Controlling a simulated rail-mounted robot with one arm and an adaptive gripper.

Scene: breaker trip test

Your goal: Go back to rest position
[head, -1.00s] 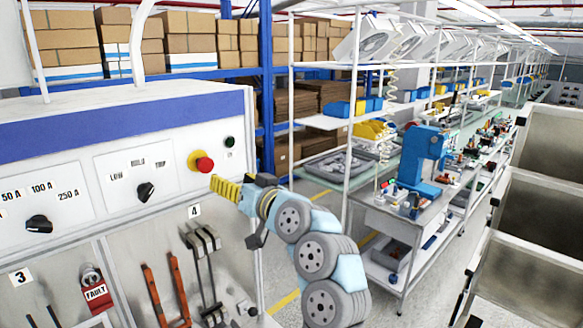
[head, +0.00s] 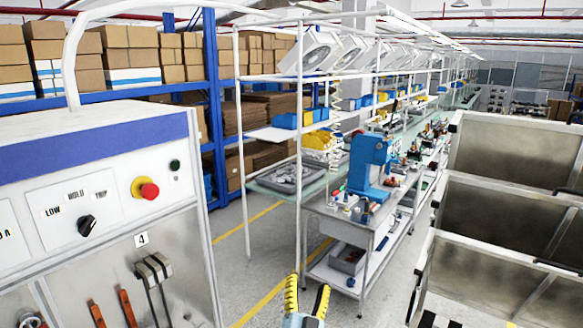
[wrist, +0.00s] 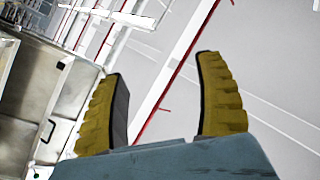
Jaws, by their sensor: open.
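My gripper (head: 307,298) is at the bottom middle of the head view, its two yellow fingers spread apart and pointing up. It is empty and stands clear of the test panel (head: 105,230) on the left. In the wrist view my gripper (wrist: 160,110) also shows open, with nothing between the fingers, against ceiling and beams. The panel carries a red button (head: 149,190) on a yellow base, a small dark green button (head: 175,165) and a black selector knob (head: 86,225). Most of my arm is out of the head view.
Grey open bins (head: 495,275) stand on the right. A workbench with a blue press (head: 370,165) stands behind my gripper. Blue shelving (head: 212,110) with cardboard boxes is at the back left. Open floor lies between the panel and the bench.

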